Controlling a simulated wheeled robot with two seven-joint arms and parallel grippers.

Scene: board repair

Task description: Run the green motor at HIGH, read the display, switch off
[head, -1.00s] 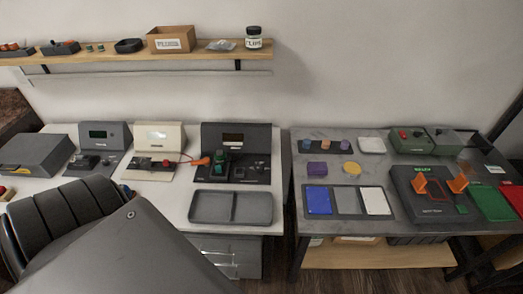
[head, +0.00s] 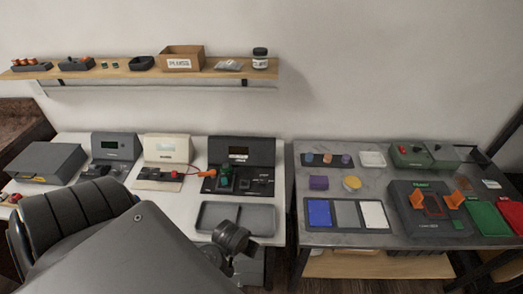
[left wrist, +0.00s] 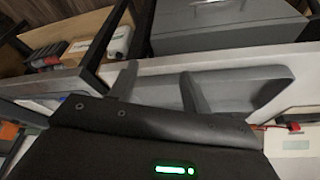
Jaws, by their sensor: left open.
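The green motor (head: 226,177) sits on the dark test station (head: 252,184) at the right end of the white table. The station's display (head: 238,153) shows a small pale readout, too small to read. The knobs or switches on its panel are too small to tell their setting. My left gripper (left wrist: 158,70) is open and empty in the left wrist view, with two grey fingers spread. A grey tray (left wrist: 235,88) lies beyond the fingers. In the head view a dark part of my left arm is in front of the tray, and I cannot make out the fingers. My right gripper is not in view.
The tray (head: 208,217) stands in front of the station. A cream station (head: 167,150) with a red lead and a dark station (head: 115,146) stand to its left. A grey table (head: 376,163) stands right, beyond a narrow gap. A shelf (head: 130,68) hangs above.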

